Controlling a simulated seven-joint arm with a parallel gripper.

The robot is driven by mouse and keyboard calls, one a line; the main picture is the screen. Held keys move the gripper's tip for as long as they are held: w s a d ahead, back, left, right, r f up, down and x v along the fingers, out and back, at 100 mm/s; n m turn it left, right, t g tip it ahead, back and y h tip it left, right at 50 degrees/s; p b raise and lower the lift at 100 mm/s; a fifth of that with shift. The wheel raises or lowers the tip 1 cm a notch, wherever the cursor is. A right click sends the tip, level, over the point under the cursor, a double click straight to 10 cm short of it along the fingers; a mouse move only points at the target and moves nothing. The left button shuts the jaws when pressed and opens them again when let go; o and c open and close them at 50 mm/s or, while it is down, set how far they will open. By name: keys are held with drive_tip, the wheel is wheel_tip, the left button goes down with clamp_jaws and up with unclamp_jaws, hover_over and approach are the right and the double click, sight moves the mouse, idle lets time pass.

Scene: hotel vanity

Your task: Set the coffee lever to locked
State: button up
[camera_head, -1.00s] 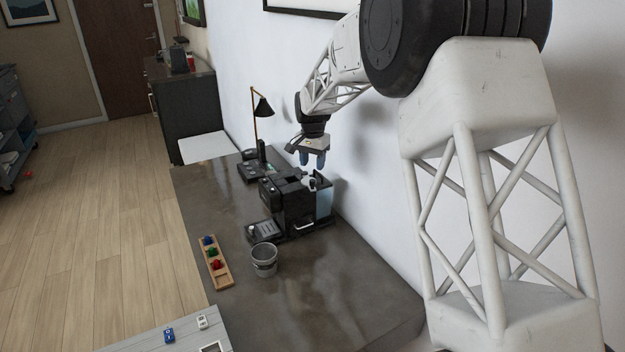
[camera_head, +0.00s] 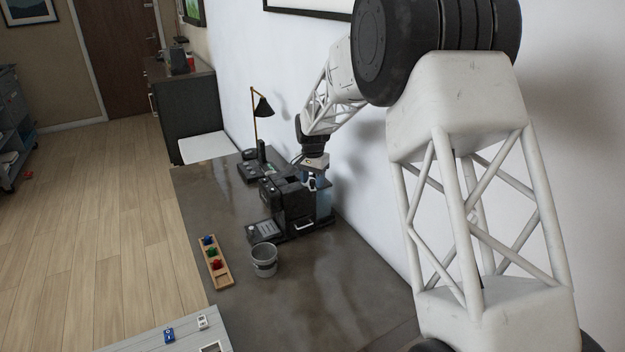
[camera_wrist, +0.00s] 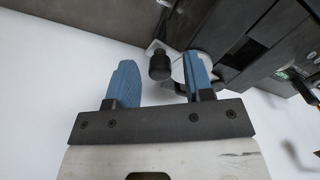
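The black coffee machine (camera_head: 287,204) stands on the dark desk (camera_head: 310,290) near the wall. My gripper (camera_head: 311,183) hangs over the machine's upper right side in the head view. In the wrist view my gripper (camera_wrist: 157,72) has its two blue fingers spread apart. A black round knob, seemingly the coffee lever's end (camera_wrist: 160,66), shows in the gap between the fingers, close to the right one. I cannot tell whether a finger touches it. The lever's setting cannot be read. In the head view the gripper largely hides the lever.
A grey cup (camera_head: 264,262) stands in front of the machine. A wooden tray (camera_head: 222,276) with small coloured pieces lies left of it. A black desk lamp (camera_head: 262,108) stands behind the machine. The white wall (camera_head: 375,215) is close on the right.

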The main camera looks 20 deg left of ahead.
clamp_jaws()
drive_tip(key=shift+s+a, duration=0.1)
drive_tip(key=shift+a, duration=0.05)
drive_tip(key=a+m, duration=0.3)
drive_tip(key=s+a+m, duration=0.1)
drive_tip(key=a+m, duration=0.1)
drive_tip(key=m, duration=0.2)
drive_tip(key=shift+s+a, duration=0.2)
drive_tip(key=shift+a, duration=0.2)
drive_tip(key=a+m, duration=0.2)
drive_tip(key=w+a+m, duration=0.1)
drive_tip(key=m, duration=0.2)
drive_tip(key=shift+a+f, duration=0.1)
drive_tip(key=shift+a, duration=0.25)
drive_tip(key=shift+w+a+m, duration=0.5)
drive_tip(key=shift+a+m, duration=0.1)
drive_tip(key=shift+m, duration=0.35)
drive_tip(key=shift+w+a+m, duration=0.45)
drive_tip(key=shift+a+m, duration=0.15)
drive_tip(key=shift+m, duration=0.35)
